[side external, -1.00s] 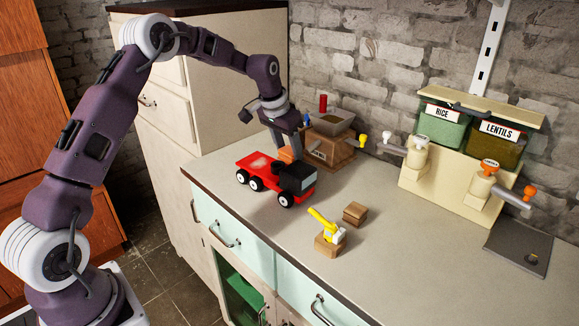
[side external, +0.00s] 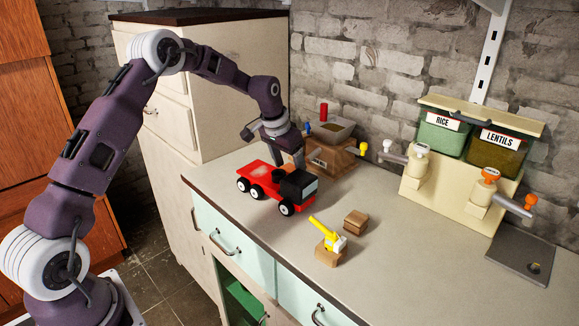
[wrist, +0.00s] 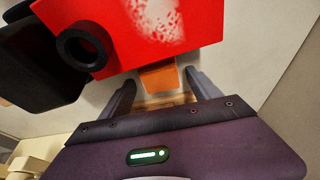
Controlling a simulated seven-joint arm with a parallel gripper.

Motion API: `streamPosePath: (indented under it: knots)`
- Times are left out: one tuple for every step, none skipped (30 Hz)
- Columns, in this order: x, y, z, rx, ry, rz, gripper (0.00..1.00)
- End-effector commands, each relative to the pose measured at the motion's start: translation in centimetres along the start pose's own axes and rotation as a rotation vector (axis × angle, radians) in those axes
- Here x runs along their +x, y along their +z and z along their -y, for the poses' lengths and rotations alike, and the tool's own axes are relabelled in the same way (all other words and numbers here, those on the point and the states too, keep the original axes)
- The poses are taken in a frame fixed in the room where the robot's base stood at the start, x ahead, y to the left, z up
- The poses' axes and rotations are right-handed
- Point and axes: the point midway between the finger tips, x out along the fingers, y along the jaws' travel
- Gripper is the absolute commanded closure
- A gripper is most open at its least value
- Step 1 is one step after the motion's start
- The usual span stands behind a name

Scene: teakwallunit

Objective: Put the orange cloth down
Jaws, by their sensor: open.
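The orange cloth (wrist: 158,77) shows in the wrist view as a small orange piece between my two fingers, partly hidden under the edge of the red truck. My gripper (wrist: 160,79) is open, with a finger on each side of the cloth and a gap to each. In the side view my gripper (side external: 292,158) points down behind the red toy truck (side external: 259,172), in front of a brown box. The cloth is mostly hidden there by the truck and fingers.
A yellow toy (side external: 328,232) and a small wooden block (side external: 355,222) lie in front. The rice and lentils dispenser (side external: 448,170) stands at right. The counter's right front is clear.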

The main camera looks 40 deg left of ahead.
Motion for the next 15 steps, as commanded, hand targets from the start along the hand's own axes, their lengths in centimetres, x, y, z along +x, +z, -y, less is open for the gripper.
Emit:
streamPosePath:
  knots:
    - [-0.8, -0.1, 0.0, 0.0, -0.001, -0.003, 0.28]
    - [-1.4, -0.1, 0.0, 0.0, -0.001, -0.003, 0.28]
    - [-2.5, -0.1, 0.0, 0.001, -0.002, -0.004, 0.28]
    - [-3.3, -0.1, 0.0, 0.001, -0.002, -0.004, 0.28]
    - [-4.2, -0.1, 0.1, 0.001, -0.002, -0.005, 0.28]
    - [-5.4, -0.1, 0.1, 0.0, -0.002, -0.005, 0.28]
    - [-6.2, -0.1, 0.0, -0.001, -0.002, -0.005, 0.28]
    - [-7.0, -0.1, 0.1, -0.001, -0.002, -0.005, 0.28]
    - [-8.0, -0.1, 0.1, -0.001, -0.002, -0.004, 0.28]
    - [-8.7, -0.1, 0.1, -0.001, -0.002, -0.004, 0.28]
    - [-9.3, 0.0, 0.0, 0.0, -0.002, -0.003, 0.28]
    - [-10.1, -0.1, 0.1, 0.0, -0.002, -0.003, 0.28]
    - [-10.5, 0.0, 0.1, 0.0, -0.001, -0.002, 0.28]
    - [-10.9, -0.1, 0.1, 0.0, -0.002, -0.003, 0.28]
    - [-11.4, 0.0, 0.0, 0.0, -0.001, -0.002, 0.28]
